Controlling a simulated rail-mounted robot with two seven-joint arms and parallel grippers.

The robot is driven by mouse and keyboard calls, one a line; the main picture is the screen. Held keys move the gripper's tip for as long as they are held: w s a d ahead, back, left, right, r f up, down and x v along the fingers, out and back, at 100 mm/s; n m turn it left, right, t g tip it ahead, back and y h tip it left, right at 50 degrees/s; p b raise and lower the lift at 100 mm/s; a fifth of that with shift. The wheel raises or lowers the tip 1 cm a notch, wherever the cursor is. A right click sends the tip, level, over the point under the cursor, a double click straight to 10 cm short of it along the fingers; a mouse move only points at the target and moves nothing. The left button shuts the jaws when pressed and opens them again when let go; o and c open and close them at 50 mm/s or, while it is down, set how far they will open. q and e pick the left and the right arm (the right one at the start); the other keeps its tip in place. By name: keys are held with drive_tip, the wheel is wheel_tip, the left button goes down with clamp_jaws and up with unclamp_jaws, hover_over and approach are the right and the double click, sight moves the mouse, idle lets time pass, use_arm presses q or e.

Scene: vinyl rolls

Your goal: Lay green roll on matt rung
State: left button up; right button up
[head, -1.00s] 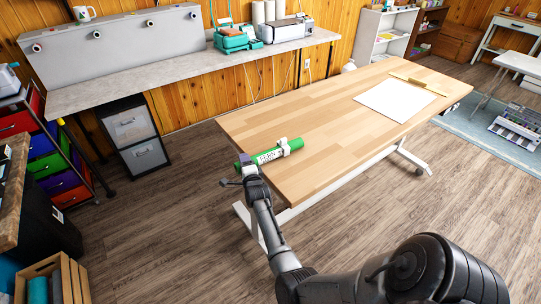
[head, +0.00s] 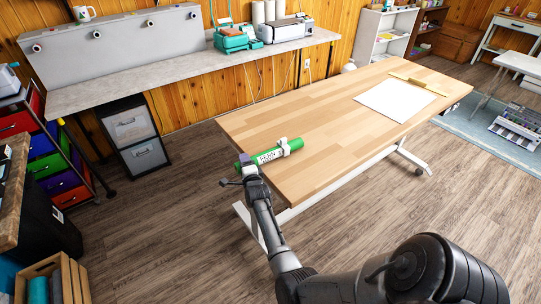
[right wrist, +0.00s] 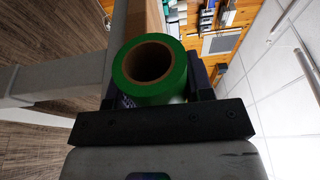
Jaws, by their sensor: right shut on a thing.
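The green roll (head: 268,157) has a white label and a white band near its right end. It lies level at the table's left corner in the head view; I cannot tell whether it touches the tabletop. My right gripper (head: 247,168) is shut on its left end. In the right wrist view, the roll's round end with a brown cardboard core (right wrist: 149,65) shows between the fingers of my right gripper (right wrist: 155,92). I cannot pick out a rung marked matt. My left gripper is out of view.
The wooden table (head: 320,120) is mostly clear, with a white sheet (head: 395,100) and a yellow ruler (head: 418,85) at its far right. A grey panel (head: 120,42) with several round ends stands on the back bench (head: 150,84). Coloured drawers (head: 58,165) stand left.

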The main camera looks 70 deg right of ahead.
drive_tip(key=shift+r, duration=0.2)
drive_tip(key=shift+r+p, duration=2.3)
drive_tip(key=shift+r, duration=0.25)
drive_tip(key=shift+r+p, duration=1.15)
drive_tip(key=shift+r, duration=0.25)
drive_tip(key=shift+r+p, duration=0.35)
drive_tip(key=shift+r, duration=0.05)
